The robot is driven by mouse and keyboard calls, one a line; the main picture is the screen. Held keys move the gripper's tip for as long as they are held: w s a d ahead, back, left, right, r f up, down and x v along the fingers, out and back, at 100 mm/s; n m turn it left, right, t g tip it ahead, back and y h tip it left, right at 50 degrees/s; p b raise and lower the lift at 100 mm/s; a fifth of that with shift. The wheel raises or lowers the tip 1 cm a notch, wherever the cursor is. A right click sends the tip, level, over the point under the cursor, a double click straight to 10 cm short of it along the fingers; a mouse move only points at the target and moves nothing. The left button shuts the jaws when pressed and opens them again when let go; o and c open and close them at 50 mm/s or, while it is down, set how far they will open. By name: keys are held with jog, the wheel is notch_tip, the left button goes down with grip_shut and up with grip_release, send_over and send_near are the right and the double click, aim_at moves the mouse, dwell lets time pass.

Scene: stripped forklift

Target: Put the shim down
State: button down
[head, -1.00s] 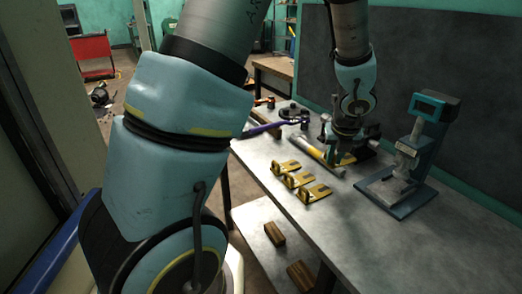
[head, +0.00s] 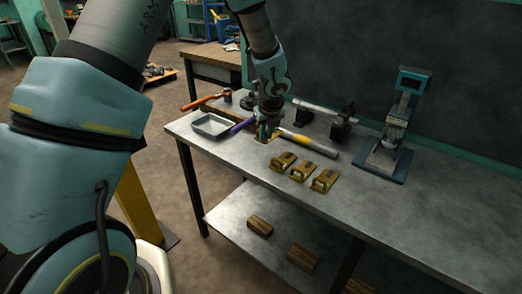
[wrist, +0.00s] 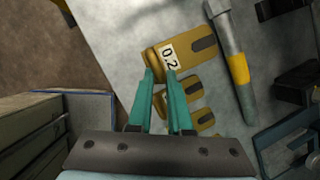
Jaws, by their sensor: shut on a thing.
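My gripper (wrist: 160,76) is shut on a brass shim (wrist: 180,55) marked "0.2" in the wrist view. The fingertips grip its raised near end, and its slotted end points away. In the head view my gripper (head: 265,134) is low over the bench, left of a row of three other brass shims (head: 283,160) (head: 303,170) (head: 324,180). The held shim is mostly hidden there. I cannot tell whether it touches the bench. Other shims show partly behind the fingers in the wrist view (wrist: 206,119).
A grey bar with a yellow band (head: 308,144) lies right of my gripper. A grey tray (head: 211,125), a purple-handled tool (head: 242,125) and a red-handled tool (head: 204,101) are on the left. A gauge stand (head: 398,125) stands right. The bench (head: 430,215) is clear at front right.

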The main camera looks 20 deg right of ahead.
jog(key=shift+f, duration=3.2)
jog(key=shift+f, duration=0.1)
jog(key=c, duration=0.8)
grip_release()
jog(key=shift+c, duration=0.2)
jog(key=v, duration=1.2)
